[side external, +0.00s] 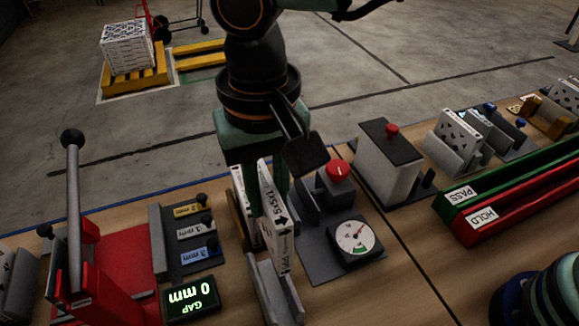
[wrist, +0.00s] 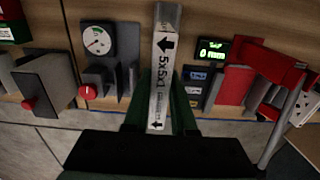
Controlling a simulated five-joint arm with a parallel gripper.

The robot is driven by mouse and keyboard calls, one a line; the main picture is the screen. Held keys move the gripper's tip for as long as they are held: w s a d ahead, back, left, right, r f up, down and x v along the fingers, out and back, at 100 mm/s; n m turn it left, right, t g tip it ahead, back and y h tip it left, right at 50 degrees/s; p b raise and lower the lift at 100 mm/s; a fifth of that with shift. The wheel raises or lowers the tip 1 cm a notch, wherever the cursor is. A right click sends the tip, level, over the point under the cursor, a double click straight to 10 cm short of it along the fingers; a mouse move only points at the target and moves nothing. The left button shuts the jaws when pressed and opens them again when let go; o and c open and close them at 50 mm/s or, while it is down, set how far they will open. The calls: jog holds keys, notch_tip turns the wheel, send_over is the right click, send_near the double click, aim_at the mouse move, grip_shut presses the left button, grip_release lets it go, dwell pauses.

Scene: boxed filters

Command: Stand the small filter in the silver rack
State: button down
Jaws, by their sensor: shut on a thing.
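A narrow white boxed filter (side external: 274,228) with black arrows and "5x5x1" print stands roughly upright, slightly tilted in the side view. My gripper (side external: 268,205) is shut on it, with green fingers on both sides. In the wrist view the filter (wrist: 161,85) lies between the fingers (wrist: 160,105), its narrow printed face showing. A silver-grey channel-shaped rack (side external: 279,301) is just in front of and below the filter's lower end. The rack (wrist: 168,14) also shows beyond the filter's far end in the wrist view. I cannot tell whether they touch.
A dial gauge (side external: 352,238) and red-knobbed device (side external: 336,175) stand right of the filter. A red lever press (side external: 100,265) and "0 mm" display (side external: 188,299) stand left. Farther right are a grey box (side external: 386,165), PASS and HOLD trays (side external: 480,208), and a filled grey rack (side external: 449,156).

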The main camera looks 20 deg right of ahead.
jog(key=s, duration=0.1)
jog(key=s+a+f, duration=0.1)
jog(key=shift+s+f, duration=0.1)
jog(key=shift+s, duration=0.25)
jog(key=shift+f, duration=2.4)
jog(key=shift+f, duration=1.65)
jog(key=shift+f, duration=0.4)
jog(key=shift+f, duration=1.45)
jog(key=c, duration=0.7)
grip_release()
